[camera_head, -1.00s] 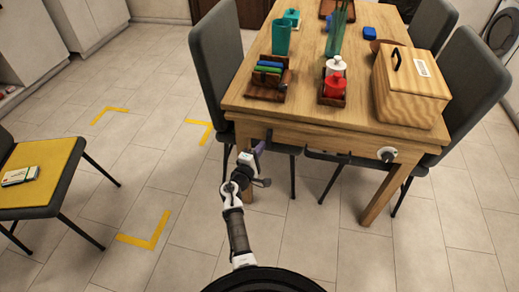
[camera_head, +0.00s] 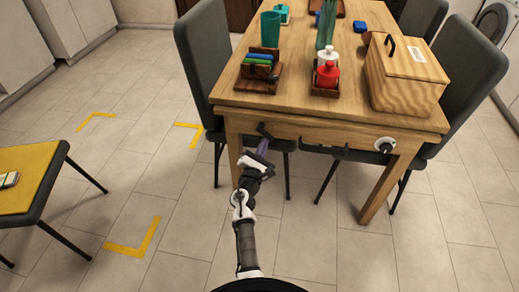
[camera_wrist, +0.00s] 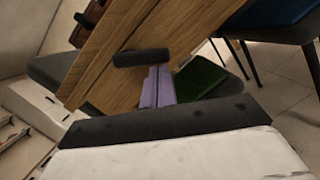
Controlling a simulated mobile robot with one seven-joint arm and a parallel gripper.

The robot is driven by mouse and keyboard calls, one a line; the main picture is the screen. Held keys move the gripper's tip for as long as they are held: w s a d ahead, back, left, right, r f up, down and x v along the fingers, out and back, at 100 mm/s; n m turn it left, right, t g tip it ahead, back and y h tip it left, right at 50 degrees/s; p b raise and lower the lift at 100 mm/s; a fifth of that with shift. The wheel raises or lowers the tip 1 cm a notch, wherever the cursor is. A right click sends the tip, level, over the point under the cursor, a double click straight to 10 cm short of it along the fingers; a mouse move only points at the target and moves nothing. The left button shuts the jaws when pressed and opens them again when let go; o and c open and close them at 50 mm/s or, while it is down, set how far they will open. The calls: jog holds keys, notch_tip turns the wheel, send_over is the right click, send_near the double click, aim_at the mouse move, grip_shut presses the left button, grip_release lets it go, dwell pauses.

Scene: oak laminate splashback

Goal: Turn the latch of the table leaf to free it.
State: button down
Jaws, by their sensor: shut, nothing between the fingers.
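The wooden table (camera_head: 320,122) stands ahead with its front edge facing me. A small dark fitting (camera_head: 263,129) sits at the left of its front. A dark bar (camera_head: 324,151) and a white round piece with a dark lever (camera_head: 385,145) sit further right; I cannot tell for sure which is the latch. My gripper (camera_head: 263,146), with purple fingers, is shut and empty just below the left fitting. In the wrist view, the shut fingers (camera_wrist: 159,72) point at a dark rounded bar (camera_wrist: 141,57) against the wood. I cannot tell whether they touch.
On the table stand a wooden box (camera_head: 405,82), a rack with red and white bottles (camera_head: 327,88), a teal cup (camera_head: 270,28) and a card holder (camera_head: 258,72). Grey chairs (camera_head: 203,65) flank the table. A yellow-topped seat (camera_head: 30,180) is left. Floor between is clear.

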jog(key=n, duration=0.2)
jog(key=d+n+y, duration=0.1)
jog(key=r+n+t+y+b, duration=0.1)
jog(key=n, duration=0.1)
jog(key=shift+s+d+n, duration=0.15)
jog(key=shift+d+n, duration=0.15)
